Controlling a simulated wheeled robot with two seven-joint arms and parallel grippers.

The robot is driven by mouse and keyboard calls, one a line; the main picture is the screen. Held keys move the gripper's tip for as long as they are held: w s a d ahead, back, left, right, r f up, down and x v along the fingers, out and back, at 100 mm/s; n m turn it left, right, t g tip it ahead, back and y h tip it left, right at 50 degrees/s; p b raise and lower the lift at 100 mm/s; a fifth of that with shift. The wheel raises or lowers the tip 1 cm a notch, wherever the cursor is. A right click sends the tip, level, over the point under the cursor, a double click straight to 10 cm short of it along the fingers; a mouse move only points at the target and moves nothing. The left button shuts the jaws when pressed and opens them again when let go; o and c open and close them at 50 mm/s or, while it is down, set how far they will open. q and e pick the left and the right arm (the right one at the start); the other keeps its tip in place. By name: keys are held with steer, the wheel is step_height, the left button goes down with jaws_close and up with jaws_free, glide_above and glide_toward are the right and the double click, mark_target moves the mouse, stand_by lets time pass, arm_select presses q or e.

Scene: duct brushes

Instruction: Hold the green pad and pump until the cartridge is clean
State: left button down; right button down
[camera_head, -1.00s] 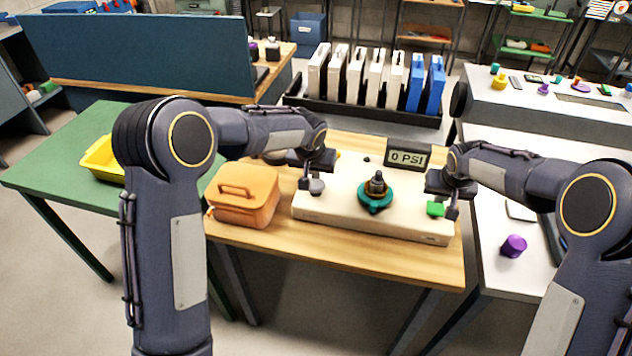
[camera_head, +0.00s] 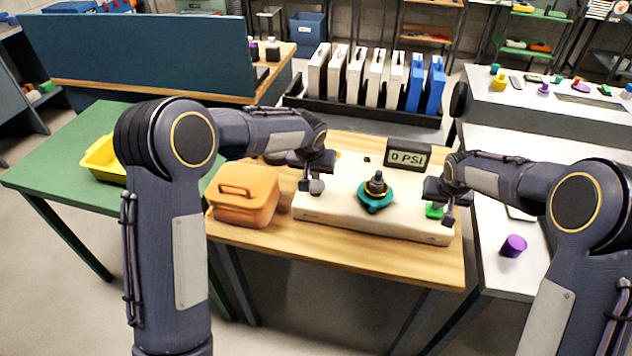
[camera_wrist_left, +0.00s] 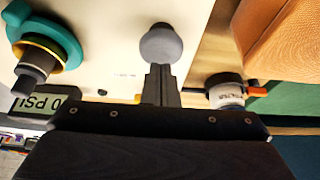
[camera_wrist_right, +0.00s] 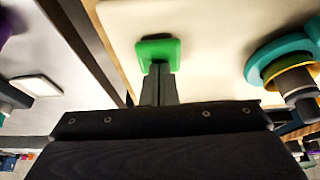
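The beige unit (camera_head: 328,213) on the wooden table carries a teal ring (camera_head: 375,203) with a dark cartridge-like piece (camera_head: 376,184) standing upright in it. A sign on it (camera_head: 408,159) reads 0 PSI. My left gripper (camera_wrist_left: 160,72) has its fingers together, their tips at the round grey knob (camera_wrist_left: 161,44); I cannot tell whether they touch it. The knob also shows in the head view (camera_head: 317,187). My right gripper (camera_wrist_right: 158,72) has its fingers together, their tips at the green pad (camera_wrist_right: 157,50), apparently against it. The pad is partly hidden in the head view (camera_head: 433,211).
An orange case (camera_head: 245,196) stands left of the unit. A black rack (camera_head: 362,113) with several white and blue panels is behind. A purple cylinder (camera_head: 513,246) is on the white table at right. A small labelled canister (camera_wrist_left: 227,93) shows near the left gripper.

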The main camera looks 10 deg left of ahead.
arm_select(q)
steer(key=shift+f, duration=1.2)
steer(key=shift+r, duration=1.15)
steer(key=shift+f, duration=1.2)
steer(key=shift+r, duration=1.15)
steer(key=shift+f, duration=0.1)
